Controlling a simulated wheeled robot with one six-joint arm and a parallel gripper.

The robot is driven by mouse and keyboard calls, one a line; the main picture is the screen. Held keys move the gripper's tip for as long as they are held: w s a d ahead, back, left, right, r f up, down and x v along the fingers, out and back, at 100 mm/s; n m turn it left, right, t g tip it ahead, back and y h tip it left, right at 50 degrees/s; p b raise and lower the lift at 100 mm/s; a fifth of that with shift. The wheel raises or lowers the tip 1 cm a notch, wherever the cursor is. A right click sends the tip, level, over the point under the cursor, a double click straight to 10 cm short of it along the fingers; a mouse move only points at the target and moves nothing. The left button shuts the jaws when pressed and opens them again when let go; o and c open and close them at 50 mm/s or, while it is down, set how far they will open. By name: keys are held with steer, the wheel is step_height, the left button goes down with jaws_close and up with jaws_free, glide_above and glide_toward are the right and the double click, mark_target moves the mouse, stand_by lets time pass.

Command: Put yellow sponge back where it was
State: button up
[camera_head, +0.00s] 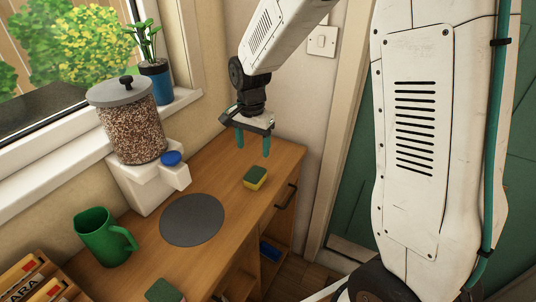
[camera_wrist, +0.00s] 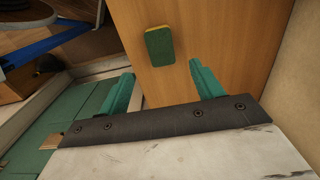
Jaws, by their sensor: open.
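A sponge with a green top and yellow lower layer (camera_head: 255,177) lies flat on the wooden counter (camera_head: 208,178), near its right end. It also shows in the wrist view (camera_wrist: 160,43), ahead of the fingers and apart from them. My gripper (camera_head: 253,147) is open and empty, with its two teal fingers pointing down above the counter, a little behind the sponge in the head view. In the wrist view the fingers (camera_wrist: 162,85) are spread wide. A second green-topped sponge (camera_head: 163,291) is partly cut off at the bottom edge of the head view.
A grey round mat (camera_head: 192,220) lies on the counter. A white dispenser with a grain-filled jar (camera_head: 133,130) stands by the window. A green jug (camera_head: 104,238) is at left, near boxes (camera_head: 37,279). A drawer handle (camera_head: 287,196) sticks out in front. A wall rises behind my gripper.

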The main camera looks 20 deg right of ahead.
steer(key=s+d+r+n, duration=0.2)
steer(key=s+r+n, duration=0.3)
steer(key=s+r, duration=0.8)
steer(key=s+d+r+n+t, duration=0.1)
steer(key=s+n, duration=0.4)
steer(key=s, duration=1.2)
steer(key=shift+d+r+n, duration=0.2)
steer(key=shift+n, duration=0.2)
